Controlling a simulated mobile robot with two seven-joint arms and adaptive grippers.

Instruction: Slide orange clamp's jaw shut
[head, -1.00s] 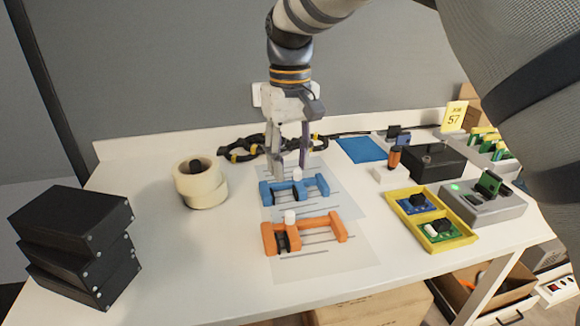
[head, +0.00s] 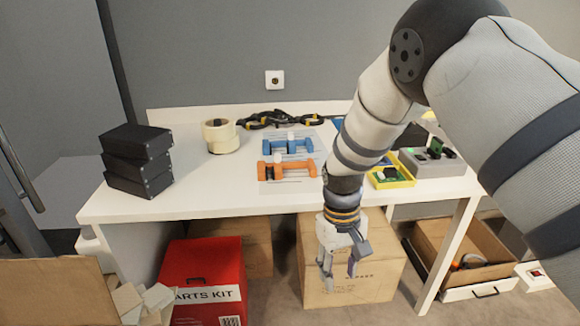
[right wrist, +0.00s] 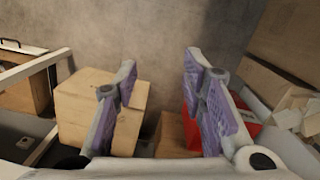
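The orange clamp (head: 296,166) lies on a white sheet near the table's front in the head view. Its white knob sits towards the left, where a dark piece shows beside the left orange block; any small gap there is too small to tell. The blue clamp (head: 290,146) lies just behind it, its white knob near the middle. My right gripper (head: 340,278) hangs below and in front of the table edge, away from both clamps. In the right wrist view its fingers (right wrist: 160,75) are apart with nothing between them. My left gripper is not in view.
The white table (head: 225,187) carries stacked black boxes (head: 137,160), tape rolls (head: 220,136) and a yellow tray (head: 404,181). Below stand a red parts kit box (head: 205,270) and a cardboard carton (head: 375,283). An open carton (head: 450,245) lies at right.

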